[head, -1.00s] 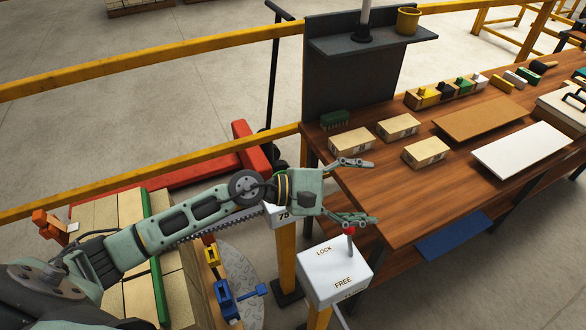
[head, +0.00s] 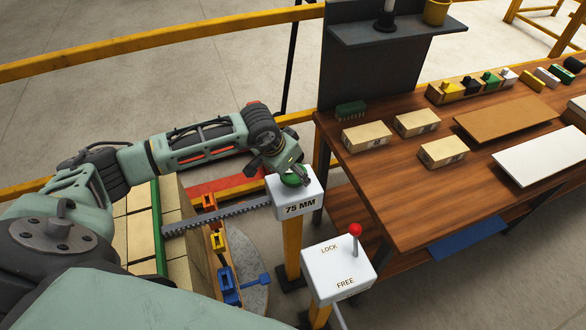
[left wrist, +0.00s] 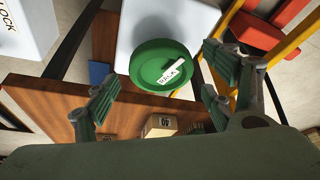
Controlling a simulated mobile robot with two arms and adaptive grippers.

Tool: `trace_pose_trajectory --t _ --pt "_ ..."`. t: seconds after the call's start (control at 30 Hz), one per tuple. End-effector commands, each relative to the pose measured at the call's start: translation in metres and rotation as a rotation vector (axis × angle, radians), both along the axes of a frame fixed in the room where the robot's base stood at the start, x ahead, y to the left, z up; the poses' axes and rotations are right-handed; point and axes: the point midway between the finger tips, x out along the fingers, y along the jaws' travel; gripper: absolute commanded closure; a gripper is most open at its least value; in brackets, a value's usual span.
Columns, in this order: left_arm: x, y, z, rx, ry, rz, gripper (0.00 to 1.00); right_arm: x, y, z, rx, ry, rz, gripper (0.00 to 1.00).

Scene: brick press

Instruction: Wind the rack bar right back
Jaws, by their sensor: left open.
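The dark toothed rack bar (head: 215,220) reaches from the stack of pale bricks to a white box (head: 298,205) marked 75 MM on a yellow post. A green round knob (head: 291,181) sits on top of that box. In the left wrist view the knob (left wrist: 165,65) carries a small white label; its word is hard to read. My left gripper (head: 286,166) is open over the knob, its fingers hiding part of it in the head view. In the left wrist view its fingers (left wrist: 160,80) stand apart, with the knob beyond them. My right gripper is out of view.
A white box (head: 338,270) marked LOCK and FREE, with a red-tipped lever (head: 355,238), stands in front. A wooden bench (head: 400,185) with several bricks is at the right. Yellow rails (head: 180,40) run behind. A blue clamp (head: 228,288) is below the bar.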

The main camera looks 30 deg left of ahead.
Motion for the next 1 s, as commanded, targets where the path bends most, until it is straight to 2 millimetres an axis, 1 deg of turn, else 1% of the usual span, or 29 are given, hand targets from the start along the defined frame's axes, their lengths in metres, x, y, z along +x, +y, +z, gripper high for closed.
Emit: trace_pose_trajectory --t 0.1,0.2,0.43,0.47,0.93,1.0 --pt "0.004 -0.002 -0.01 -0.003 0.002 0.0 0.24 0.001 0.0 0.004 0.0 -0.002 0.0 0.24" --pt "0.005 -0.002 -0.015 -0.001 0.001 0.001 0.24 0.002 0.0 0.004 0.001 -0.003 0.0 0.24" --pt "0.006 -0.002 -0.016 -0.001 0.0 0.0 0.24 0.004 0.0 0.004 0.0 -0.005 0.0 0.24" --pt "0.006 -0.002 -0.016 -0.001 0.0 0.0 0.26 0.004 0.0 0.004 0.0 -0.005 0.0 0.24" --pt "0.006 -0.003 -0.015 -0.003 0.0 0.0 0.67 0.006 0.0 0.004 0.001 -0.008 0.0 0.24" --pt "0.005 -0.003 -0.015 -0.003 0.0 0.0 0.67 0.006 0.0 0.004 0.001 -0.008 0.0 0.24"
